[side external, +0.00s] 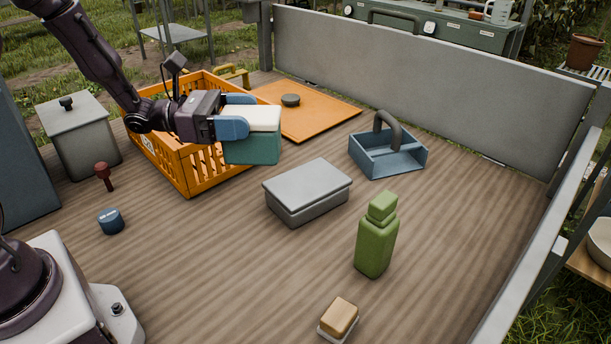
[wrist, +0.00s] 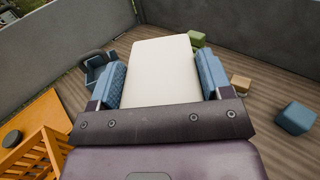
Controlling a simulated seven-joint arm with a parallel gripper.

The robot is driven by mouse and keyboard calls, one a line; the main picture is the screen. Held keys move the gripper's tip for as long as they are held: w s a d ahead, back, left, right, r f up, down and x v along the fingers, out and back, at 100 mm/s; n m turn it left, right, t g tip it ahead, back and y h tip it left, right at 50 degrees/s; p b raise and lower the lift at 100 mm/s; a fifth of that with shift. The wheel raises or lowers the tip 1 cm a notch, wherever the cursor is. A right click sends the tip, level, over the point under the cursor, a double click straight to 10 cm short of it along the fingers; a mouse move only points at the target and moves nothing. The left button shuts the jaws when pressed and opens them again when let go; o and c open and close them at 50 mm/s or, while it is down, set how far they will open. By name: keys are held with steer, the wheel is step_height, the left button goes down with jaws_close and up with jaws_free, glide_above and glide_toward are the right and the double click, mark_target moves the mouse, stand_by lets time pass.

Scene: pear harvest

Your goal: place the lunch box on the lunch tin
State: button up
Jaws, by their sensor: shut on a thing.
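The lunch box (side external: 252,148), teal with a cream lid, is held level in the air beside the orange crate, left of the lunch tin. My gripper (side external: 243,114) is shut on it, with blue fingers on two opposite sides. In the wrist view the cream lid (wrist: 160,72) fills the space between the fingers. The lunch tin (side external: 308,190) is a closed grey rectangular box on the wooden table, to the right of and lower than the lunch box. Its top is bare. I cannot make out the tin in the wrist view.
The orange crate (side external: 194,170) stands behind and left of my gripper, with an orange board (side external: 325,112) beyond. A blue caddy (side external: 405,160) is behind the tin; a green bottle (side external: 376,240) stands front right. A grey wall (side external: 430,75) closes the back.

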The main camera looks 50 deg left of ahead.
steer(key=shift+w+a+f, duration=0.2)
steer(key=shift+w+f, duration=3.1)
steer(key=shift+w, duration=0.25)
steer(key=shift+w+a+f, duration=0.2)
steer(key=shift+w+f, duration=3.05)
steer(key=shift+w, duration=0.3)
steer(key=shift+f, duration=0.1)
steer(key=o, duration=1.1)
steer(key=shift+o, duration=0.2)
